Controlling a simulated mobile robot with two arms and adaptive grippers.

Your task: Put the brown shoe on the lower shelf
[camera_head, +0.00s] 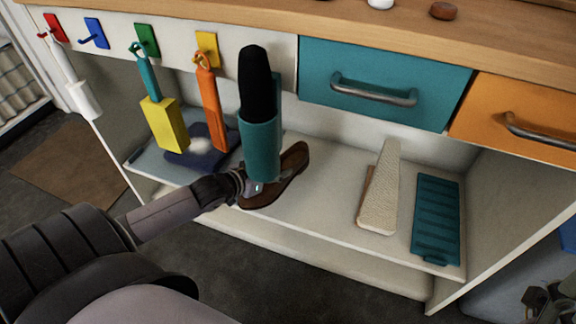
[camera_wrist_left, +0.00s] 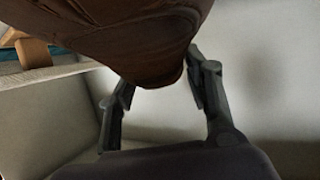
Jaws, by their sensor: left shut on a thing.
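The brown shoe (camera_head: 291,177) is above the left-middle part of the low shelf (camera_head: 322,208) under the drawers. Its toe points up and right. My left gripper (camera_head: 256,188) is shut on its near end, and a hanging teal holder hides part of the shoe and fingers. In the left wrist view the brown shoe (camera_wrist_left: 130,30) fills the top, with the fingers of my left gripper (camera_wrist_left: 160,84) on either side of it. I cannot tell whether the sole touches the shelf. My right gripper is not in view.
A teal holder with a black object (camera_head: 258,140) hangs in front of the shoe. A yellow brush (camera_head: 163,123) and an orange tool (camera_head: 211,105) hang left. A beige wedge (camera_head: 382,190) and a teal ribbed tray (camera_head: 436,215) occupy the shelf's right. Bare shelf lies between shoe and wedge.

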